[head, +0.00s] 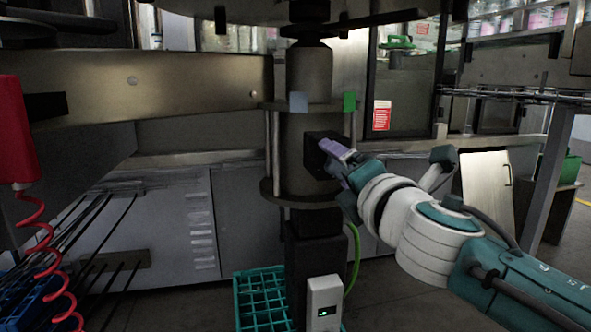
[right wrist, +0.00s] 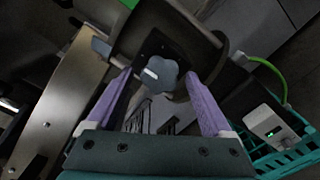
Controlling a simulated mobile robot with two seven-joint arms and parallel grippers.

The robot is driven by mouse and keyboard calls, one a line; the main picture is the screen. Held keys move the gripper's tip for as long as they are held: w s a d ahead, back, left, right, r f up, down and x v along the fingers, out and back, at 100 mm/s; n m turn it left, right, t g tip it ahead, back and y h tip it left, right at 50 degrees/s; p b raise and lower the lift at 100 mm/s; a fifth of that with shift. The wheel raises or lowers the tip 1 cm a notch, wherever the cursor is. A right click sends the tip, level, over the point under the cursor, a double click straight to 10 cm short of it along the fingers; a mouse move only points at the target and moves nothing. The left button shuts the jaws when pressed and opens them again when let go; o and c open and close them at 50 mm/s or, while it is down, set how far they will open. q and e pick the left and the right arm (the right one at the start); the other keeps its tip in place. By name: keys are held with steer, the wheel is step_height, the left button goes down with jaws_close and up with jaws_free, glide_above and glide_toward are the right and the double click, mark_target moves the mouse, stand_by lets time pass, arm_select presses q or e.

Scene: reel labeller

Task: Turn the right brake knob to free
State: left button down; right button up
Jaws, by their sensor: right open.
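The brake knob (right wrist: 157,75) shows in the right wrist view as a lobed grey-blue knob with a white mark on its face, on a dark box. The mark lies slanted, nearly sideways in that view. My right gripper (right wrist: 158,86) is open, its purple fingers on either side of the knob; I cannot tell if they touch it. In the head view my right gripper (head: 336,152) is at the black box (head: 313,150) on the column, and it hides the knob. A grey-blue tab (head: 298,101) and a green tab (head: 349,101) sit above the box.
A small white display box (head: 323,302) and a teal crate (head: 262,298) are below the column. A green cable (head: 355,258) runs beside it. A steel beam (head: 150,85) extends left. A red coiled hose (head: 35,240) hangs at the far left.

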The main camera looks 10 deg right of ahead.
steer(key=shift+s, duration=0.25)
steer(key=s+p, duration=0.2)
steer(key=s, duration=0.7)
steer(key=shift+s+d+p, duration=0.2)
steer(key=shift+s+p, duration=0.05)
steer(key=shift+p, duration=0.1)
